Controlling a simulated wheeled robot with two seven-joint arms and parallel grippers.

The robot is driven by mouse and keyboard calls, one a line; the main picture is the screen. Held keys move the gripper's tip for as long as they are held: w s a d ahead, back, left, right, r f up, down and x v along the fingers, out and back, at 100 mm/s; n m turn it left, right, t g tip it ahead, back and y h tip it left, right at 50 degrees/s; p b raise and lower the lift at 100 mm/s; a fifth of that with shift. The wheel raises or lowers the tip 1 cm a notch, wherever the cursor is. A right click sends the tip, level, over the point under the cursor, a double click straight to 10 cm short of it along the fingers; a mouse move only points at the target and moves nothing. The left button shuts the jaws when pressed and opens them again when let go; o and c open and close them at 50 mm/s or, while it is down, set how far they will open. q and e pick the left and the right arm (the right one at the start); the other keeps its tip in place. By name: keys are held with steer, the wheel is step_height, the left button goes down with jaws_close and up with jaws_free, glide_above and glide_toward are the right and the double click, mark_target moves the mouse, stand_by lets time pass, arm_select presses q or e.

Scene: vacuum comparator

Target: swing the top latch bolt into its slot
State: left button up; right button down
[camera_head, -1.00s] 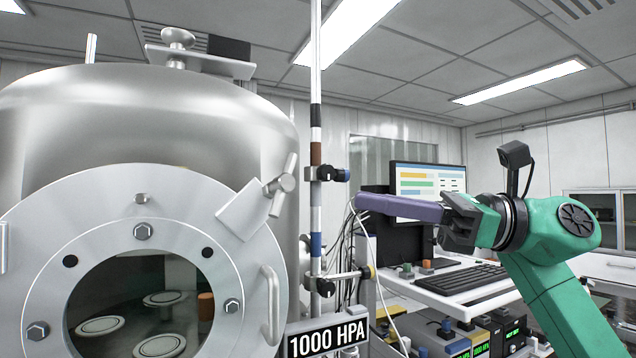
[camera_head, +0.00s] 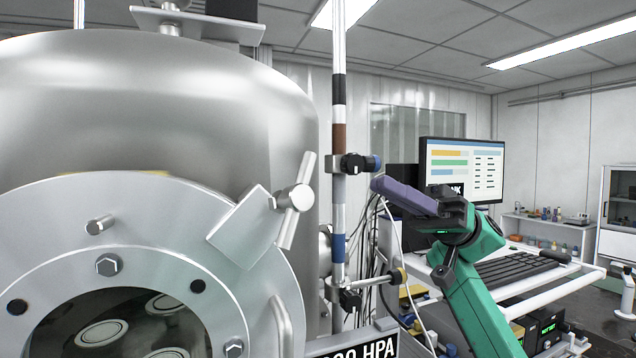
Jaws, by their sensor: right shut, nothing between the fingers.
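The top latch bolt (camera_head: 296,199) is a metal bolt with a cylindrical head. It sits at the outer end of a flat metal latch plate (camera_head: 243,228), on the upper right of the round chamber door (camera_head: 97,211). The bolt stands tilted, its upper end leaning right. Whether it lies in a slot is hard to tell from this side. My right gripper (camera_head: 378,184) is shut and empty, its purple fingers pointing left toward the latch. It is to the right of the bolt and apart from it, beyond the striped pole in the picture. My left gripper is not in view.
A striped vertical pole (camera_head: 338,110) with black clamps (camera_head: 357,163) stands between the latch and my right gripper in the picture. A door handle (camera_head: 281,328) curves below the latch. A monitor (camera_head: 461,170) and keyboard (camera_head: 515,265) stand on a white cart at right.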

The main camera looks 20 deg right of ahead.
mark_target(270, 204)
arm_select(q)
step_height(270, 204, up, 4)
steer(key=p, duration=0.3)
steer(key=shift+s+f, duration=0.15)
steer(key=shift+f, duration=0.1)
arm_select(e)
steer(key=s+a, duration=0.3)
steer(key=a, duration=0.7)
steer(key=shift+a+r, duration=0.15)
steer(key=shift+r, duration=0.1)
